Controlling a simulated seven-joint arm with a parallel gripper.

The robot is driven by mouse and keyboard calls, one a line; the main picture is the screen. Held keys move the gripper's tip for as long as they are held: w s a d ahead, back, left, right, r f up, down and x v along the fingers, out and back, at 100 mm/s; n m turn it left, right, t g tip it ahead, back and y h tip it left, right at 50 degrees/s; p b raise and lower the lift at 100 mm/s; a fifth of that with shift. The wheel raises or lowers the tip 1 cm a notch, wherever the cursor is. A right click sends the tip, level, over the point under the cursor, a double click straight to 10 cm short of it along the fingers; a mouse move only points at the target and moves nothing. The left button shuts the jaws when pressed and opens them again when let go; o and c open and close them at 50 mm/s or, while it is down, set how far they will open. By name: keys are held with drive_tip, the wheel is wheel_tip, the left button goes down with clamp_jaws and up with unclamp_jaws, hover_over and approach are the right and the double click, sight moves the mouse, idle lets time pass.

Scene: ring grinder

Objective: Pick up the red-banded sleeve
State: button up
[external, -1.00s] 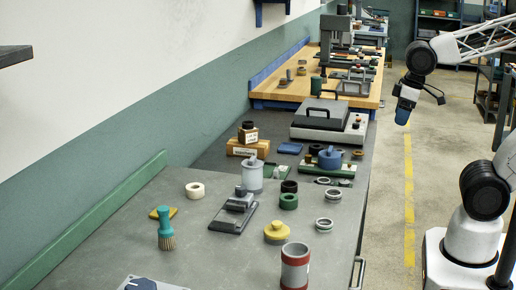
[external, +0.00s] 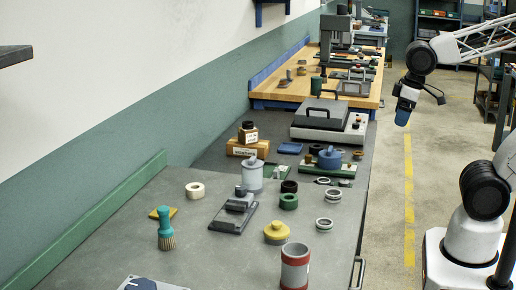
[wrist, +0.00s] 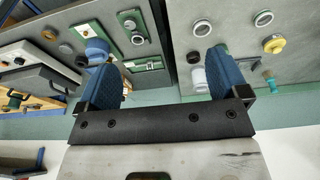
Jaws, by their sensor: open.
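The red-banded sleeve (external: 295,267) is a grey cylinder with red bands near its top and bottom. It stands upright on the grey bench near the front edge of the external view, its base close to the bottom of the picture. I do not make it out in the wrist view. My gripper (external: 404,112) hangs over the floor to the right of the benches, well away from the sleeve. In the wrist view my gripper (wrist: 161,72) shows two blue fingers spread wide apart with nothing between them.
Near the sleeve are a yellow knobbed piece (external: 277,232), a metal ring (external: 324,224), a green ring (external: 288,202), a grey clamp-like fixture (external: 235,212) and a teal brush (external: 166,230). A bench handle (external: 359,272) sticks out at the right edge. The aisle floor is clear.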

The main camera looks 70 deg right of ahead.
drive_tip(key=shift+a, duration=0.1)
drive_tip(key=m+g+y, duration=0.7)
drive_tip(key=m+y, duration=0.6)
approach(294, 244)
drive_tip(key=x, duration=0.4)
drive_tip(key=shift+s+f, duration=0.15)
drive_tip(key=shift+s, duration=0.1)
drive_tip(key=shift+w+a+f+m, duration=0.1)
drive_tip(key=shift+a+f+m, duration=0.2)
drive_tip(key=shift+a+m, duration=0.15)
drive_tip(key=shift+x, duration=1.25)
drive_tip(key=shift+a, duration=0.1)
